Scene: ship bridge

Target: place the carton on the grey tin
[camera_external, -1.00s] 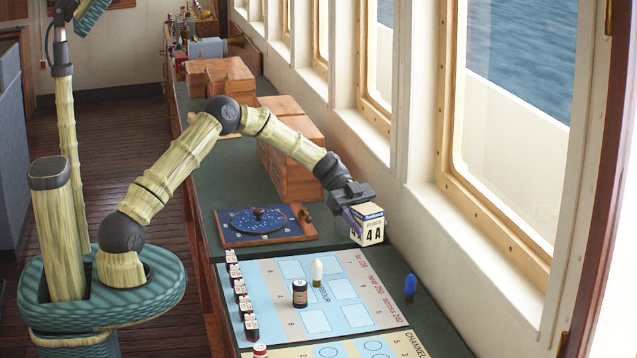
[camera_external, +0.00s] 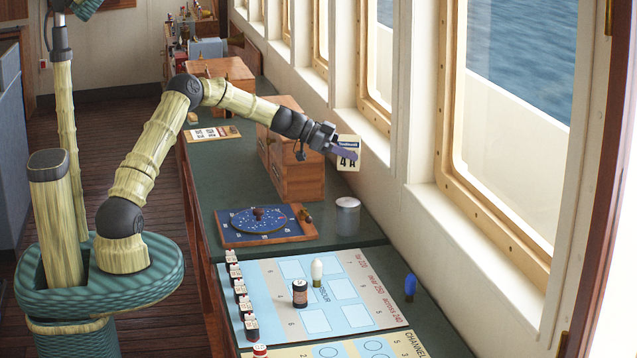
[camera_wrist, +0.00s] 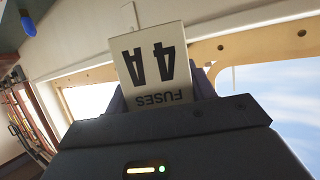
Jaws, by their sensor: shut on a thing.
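The carton (camera_external: 348,158), a small cream box marked 4A, is held up in the air by my gripper (camera_external: 340,150). In the wrist view the carton (camera_wrist: 155,65) shows upside down with the words FUSES and 4A, between the fingers of my gripper (camera_wrist: 160,92). The grey tin (camera_external: 347,216) stands upright on the green counter, to the right of the blue dial board. The carton is above the tin in the picture, with a clear gap between them. The tin is not seen in the wrist view.
Wooden boxes (camera_external: 298,180) stand left of the tin. The dial board (camera_external: 258,224) lies nearby. A chart (camera_external: 350,318) in front carries a dark jar (camera_external: 300,292) and a white bulb (camera_external: 317,272). A blue bulb (camera_external: 410,287) stands by the window wall.

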